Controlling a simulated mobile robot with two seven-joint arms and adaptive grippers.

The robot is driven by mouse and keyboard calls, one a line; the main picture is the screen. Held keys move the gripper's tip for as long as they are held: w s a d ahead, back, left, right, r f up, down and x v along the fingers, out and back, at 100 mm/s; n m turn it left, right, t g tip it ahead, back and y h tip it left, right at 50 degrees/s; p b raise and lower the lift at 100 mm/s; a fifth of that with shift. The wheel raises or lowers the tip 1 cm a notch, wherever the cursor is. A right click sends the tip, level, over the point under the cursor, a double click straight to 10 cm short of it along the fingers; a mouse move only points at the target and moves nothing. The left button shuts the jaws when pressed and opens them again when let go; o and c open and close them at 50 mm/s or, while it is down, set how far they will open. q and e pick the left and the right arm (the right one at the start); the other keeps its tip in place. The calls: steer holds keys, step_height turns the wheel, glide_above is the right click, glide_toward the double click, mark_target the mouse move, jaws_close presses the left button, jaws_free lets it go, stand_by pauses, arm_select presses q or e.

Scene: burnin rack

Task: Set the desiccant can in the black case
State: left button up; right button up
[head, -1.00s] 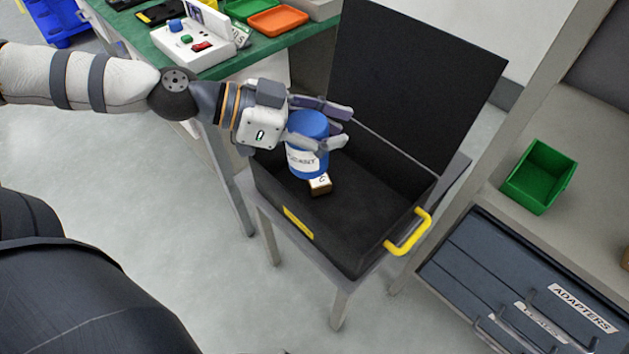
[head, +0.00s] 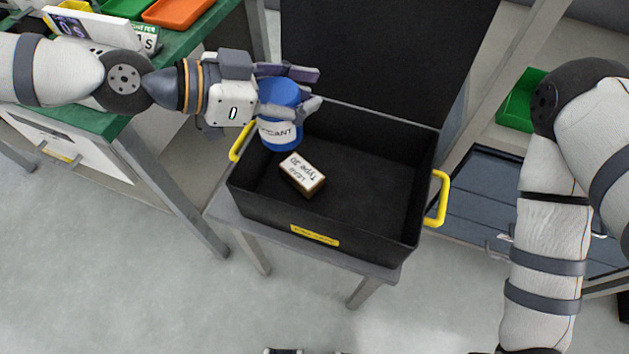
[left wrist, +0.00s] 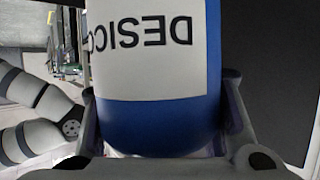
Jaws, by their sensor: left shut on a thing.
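The blue desiccant can (head: 281,112) with a white label is held upright by my left gripper (head: 292,96), whose fingers close around its sides. In the head view it appears over the back left part of the open black case (head: 345,232); its height above the case floor is hard to tell. The can also fills the middle of the left wrist view (left wrist: 155,95), label upside down, with a finger on each side. My right arm comes down at the right, with its gripper out of view.
A small labelled box (head: 302,175) lies in the case's left half; the right half is bare. The raised lid (head: 385,60) stands behind. Yellow handles (head: 438,198) flank the case. A green table (head: 205,35) is at left, a green bin (head: 517,103) at right.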

arm_select(q)
steer(key=d+f+m+g+b, duration=0.1)
steer(key=d+f, duration=0.3)
steer(key=d, duration=0.4)
steer(key=shift+f+g+b, duration=0.3)
steer(key=shift+f+b, duration=0.05)
steer(key=shift+b, duration=0.4)
steer(key=shift+m+g+h, duration=0.4)
steer(key=shift+m+g, duration=0.2)
steer(key=shift+m, duration=0.3)
steer(key=d+f+b, duration=0.1)
steer(key=d, duration=0.1)
steer(key=s+d+f, duration=0.1)
steer(key=d, duration=0.2)
steer(key=s+d+f+b, duration=0.1)
steer(key=d, duration=0.1)
steer(key=shift+d+f+b, duration=0.1)
steer(key=shift+d+b, duration=0.2)
steer(key=shift+b, duration=0.05)
steer(key=b, duration=0.1)
glide_above(386, 198)
step_height(386, 198, down, 10)
steer(key=shift+r, duration=0.1)
arm_select(e)
steer(key=s+f+g, duration=0.2)
steer(key=s+f, duration=0.4)
steer(key=f, duration=0.1)
steer(key=shift+f, duration=0.35)
